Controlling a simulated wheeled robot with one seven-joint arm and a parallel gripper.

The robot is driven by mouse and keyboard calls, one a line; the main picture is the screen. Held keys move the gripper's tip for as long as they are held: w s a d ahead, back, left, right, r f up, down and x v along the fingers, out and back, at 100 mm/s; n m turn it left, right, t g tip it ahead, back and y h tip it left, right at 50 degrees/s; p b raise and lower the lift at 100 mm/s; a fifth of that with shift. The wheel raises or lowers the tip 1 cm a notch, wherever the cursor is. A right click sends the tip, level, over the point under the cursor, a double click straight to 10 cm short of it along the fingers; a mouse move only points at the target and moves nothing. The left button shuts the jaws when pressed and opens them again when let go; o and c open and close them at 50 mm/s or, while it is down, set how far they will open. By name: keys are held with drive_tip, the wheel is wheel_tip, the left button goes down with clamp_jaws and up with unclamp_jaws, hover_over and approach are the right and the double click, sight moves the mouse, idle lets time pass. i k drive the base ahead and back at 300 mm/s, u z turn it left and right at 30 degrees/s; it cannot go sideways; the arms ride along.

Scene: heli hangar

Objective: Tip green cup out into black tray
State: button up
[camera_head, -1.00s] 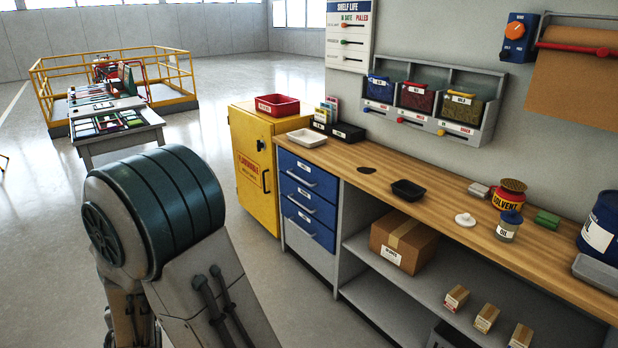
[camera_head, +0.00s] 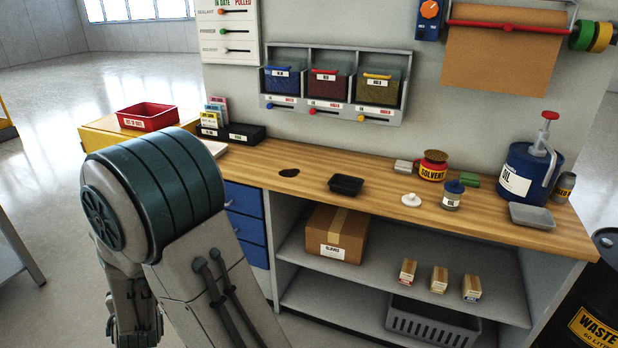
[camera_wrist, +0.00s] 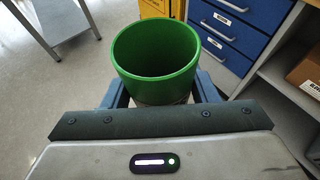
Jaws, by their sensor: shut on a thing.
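The green cup (camera_wrist: 156,50) is large in the wrist view, its open rim facing up toward the camera. My gripper (camera_wrist: 160,95) is shut on the cup, with a finger on either side of it. The lower part of the cup is hidden, and I cannot see what lies at its bottom. The small black tray (camera_head: 346,185) sits on the wooden workbench in the head view and looks empty. The cup and gripper are apart from the tray, in front of the bench's blue drawers. The head view does not show the cup.
A red bin (camera_head: 147,117) sits on the yellow cabinet. The bench front is clear near the tray.

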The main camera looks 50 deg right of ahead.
sight(341, 183)
drive_tip(key=z, duration=0.55)
drive_tip(key=i, duration=0.6)
drive_tip(key=z, duration=0.8)
drive_tip(key=i, duration=0.65)
drive_tip(key=u, duration=0.05)
